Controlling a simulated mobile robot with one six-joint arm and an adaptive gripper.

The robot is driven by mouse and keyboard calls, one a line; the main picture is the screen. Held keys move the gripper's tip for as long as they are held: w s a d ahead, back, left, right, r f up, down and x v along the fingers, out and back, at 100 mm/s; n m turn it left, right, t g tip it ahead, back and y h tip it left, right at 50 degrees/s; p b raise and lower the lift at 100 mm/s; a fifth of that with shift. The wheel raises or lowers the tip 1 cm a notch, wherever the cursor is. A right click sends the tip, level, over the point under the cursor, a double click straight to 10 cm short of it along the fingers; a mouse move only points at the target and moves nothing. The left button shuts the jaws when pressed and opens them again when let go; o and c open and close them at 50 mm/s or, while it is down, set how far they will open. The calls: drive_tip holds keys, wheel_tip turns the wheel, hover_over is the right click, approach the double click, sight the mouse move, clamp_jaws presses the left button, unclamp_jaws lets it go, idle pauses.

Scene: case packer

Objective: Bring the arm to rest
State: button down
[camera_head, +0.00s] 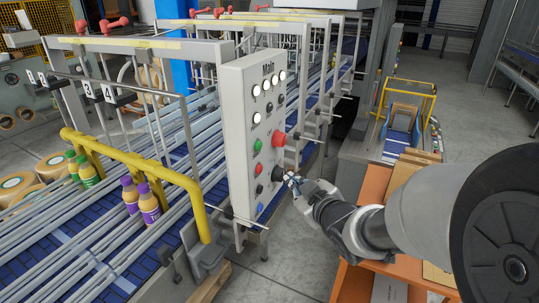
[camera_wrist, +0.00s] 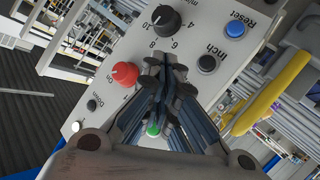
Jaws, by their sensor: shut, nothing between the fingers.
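My gripper (camera_head: 291,179) reaches in from the right in the head view, its fingertips close to the face of the grey control panel (camera_head: 238,150). It is shut and holds nothing. In the wrist view my gripper (camera_wrist: 167,70) points at the panel (camera_wrist: 200,20), its tips just below the black dial knob (camera_wrist: 166,18) and right of the red knob (camera_wrist: 125,74). In the head view the black knob (camera_head: 277,172) sits right beside the fingertips. I cannot tell whether they touch it. The fingers hide part of the panel.
The panel also carries a blue reset button (camera_wrist: 235,29) and a black inch button (camera_wrist: 206,63). A yellow guard rail (camera_head: 150,165) and a conveyor with purple bottles (camera_head: 149,205) are left. An orange table (camera_head: 374,190) stands below my arm. Grey floor shows between panel and table.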

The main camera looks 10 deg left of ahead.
drive_tip(key=s+d+f+m+g+h+b, duration=0.2)
drive_tip(key=s+d+f+m+h+b, duration=0.1)
drive_tip(key=s+d+b, duration=0.3)
drive_tip(key=s+d+f+m+g+h+b, duration=0.1)
drive_tip(key=s+d+f+m+h+b, duration=0.25)
drive_tip(key=s+d, duration=0.3)
drive_tip(key=s+d+f+m+g+b, duration=0.1)
drive_tip(key=s+f+m+g+b, duration=0.1)
drive_tip(key=s, duration=0.8)
drive_tip(key=s+d+f+m+g+b, duration=0.1)
drive_tip(key=s+f+m+g+b, duration=0.1)
drive_tip(key=s+f, duration=0.5)
drive_tip(key=s+g+b, duration=0.1)
drive_tip(key=s+b, duration=0.1)
drive_tip(key=s, duration=0.1)
drive_tip(key=shift+f, duration=0.25)
drive_tip(key=shift+d, duration=0.1)
